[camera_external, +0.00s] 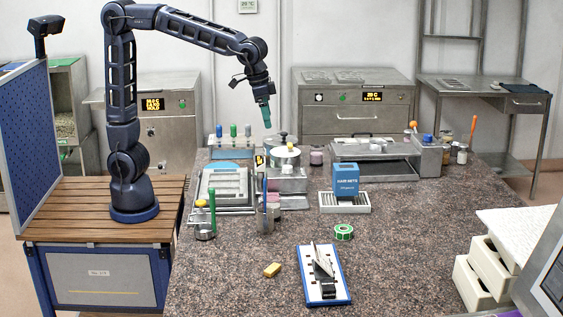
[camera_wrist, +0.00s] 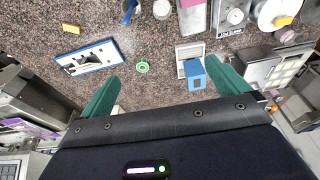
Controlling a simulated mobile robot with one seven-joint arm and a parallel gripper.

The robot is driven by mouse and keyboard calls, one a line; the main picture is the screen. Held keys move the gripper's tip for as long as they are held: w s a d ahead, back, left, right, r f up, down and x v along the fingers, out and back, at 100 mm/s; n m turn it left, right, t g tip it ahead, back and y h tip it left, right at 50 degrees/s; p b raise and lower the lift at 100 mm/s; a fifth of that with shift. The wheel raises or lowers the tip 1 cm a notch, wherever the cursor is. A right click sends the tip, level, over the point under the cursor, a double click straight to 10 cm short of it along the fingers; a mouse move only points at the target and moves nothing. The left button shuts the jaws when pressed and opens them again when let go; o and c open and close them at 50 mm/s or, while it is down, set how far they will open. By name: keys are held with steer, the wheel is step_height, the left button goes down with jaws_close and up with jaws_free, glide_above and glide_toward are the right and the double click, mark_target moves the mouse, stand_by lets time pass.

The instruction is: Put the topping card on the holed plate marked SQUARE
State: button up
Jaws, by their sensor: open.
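My gripper (camera_external: 265,115) is raised high above the back of the speckled bench. Its teal fingers stand wide apart with nothing between them in the wrist view (camera_wrist: 162,72). I cannot pick out the topping card for sure in either view. No plate marked SQUARE can be read. A pale metal plate or tray with a framed panel (camera_external: 225,181) lies at the bench's left; its marking is too small to read. A white board with blue edges and dark slots (camera_external: 314,279) lies at the front, carrying a metal piece; it also shows in the wrist view (camera_wrist: 89,58).
A blue hair-nets box (camera_external: 346,180) stands on a metal grid near mid-bench. A green ring (camera_external: 343,232) and a yellow block (camera_external: 272,269) lie in front. Pots and coloured-handled tools crowd the back left. A metal rack (camera_external: 371,168) stands at back right.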

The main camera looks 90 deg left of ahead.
steer(key=s+a+f+t, duration=0.1)
steer(key=s+a+f, duration=0.1)
steer(key=s+a, duration=0.7)
steer(key=s+a+f+t, duration=0.1)
steer(key=s+a+f, duration=0.2)
steer(key=s+a, duration=0.7)
steer(key=s, duration=0.8)
steer(key=shift+a+f, duration=0.3)
